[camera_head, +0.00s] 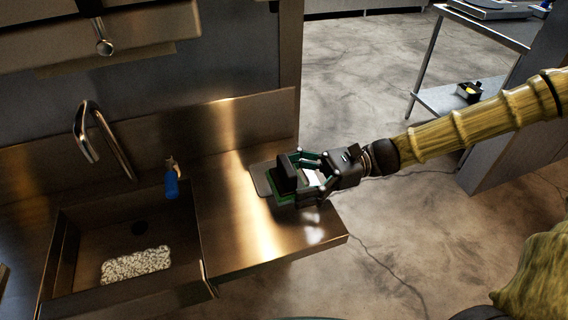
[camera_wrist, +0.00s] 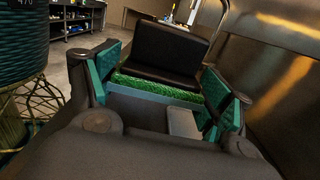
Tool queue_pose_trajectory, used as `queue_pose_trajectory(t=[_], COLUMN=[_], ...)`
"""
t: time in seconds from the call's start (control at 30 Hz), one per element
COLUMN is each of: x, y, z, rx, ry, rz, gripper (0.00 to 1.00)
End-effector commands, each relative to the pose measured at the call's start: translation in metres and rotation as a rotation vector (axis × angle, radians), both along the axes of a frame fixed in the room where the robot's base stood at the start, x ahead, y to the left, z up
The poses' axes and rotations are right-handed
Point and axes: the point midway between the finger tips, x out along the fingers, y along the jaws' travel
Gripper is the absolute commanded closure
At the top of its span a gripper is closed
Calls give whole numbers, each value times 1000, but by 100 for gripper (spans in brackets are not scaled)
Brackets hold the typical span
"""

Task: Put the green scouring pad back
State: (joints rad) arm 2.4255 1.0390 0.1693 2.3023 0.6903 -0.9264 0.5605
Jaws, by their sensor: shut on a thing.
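The green scouring pad (camera_wrist: 160,88) lies between the teal-padded fingers of my gripper (camera_wrist: 163,78) in the wrist view. My gripper is shut on it at its sides. In the head view, my gripper (camera_head: 303,181) is over the right part of the steel counter, and a green edge shows low between the fingers. A dark flat tray (camera_head: 260,180) lies beneath and to the left of the block.
The steel counter (camera_head: 225,222) is bare left of the tray. A blue bottle (camera_head: 171,184) stands by the sink (camera_head: 75,235), which holds a speckled pale thing (camera_head: 136,264). A faucet (camera_head: 84,146) rises behind it. The counter's right edge is close to my gripper.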

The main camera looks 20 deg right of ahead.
Motion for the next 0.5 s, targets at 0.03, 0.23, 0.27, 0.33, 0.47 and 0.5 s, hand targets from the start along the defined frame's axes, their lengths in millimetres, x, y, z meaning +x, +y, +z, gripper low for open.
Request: queue_pose_trajectory(t=[0.03,0.23,0.27,0.33,0.47,0.5], x=[11,50,56,67,80,82], y=[-1,-5,-5,-6,-7,-7], z=[-3,-6,-6,-7,-8,-8], rx=[-3,-2,-2,-2,-1,0], ry=[0,0,0,0,1,1], rz=[-1,-2,-2,-3,-3,-3], gripper=[48,48,48,48,48,48])
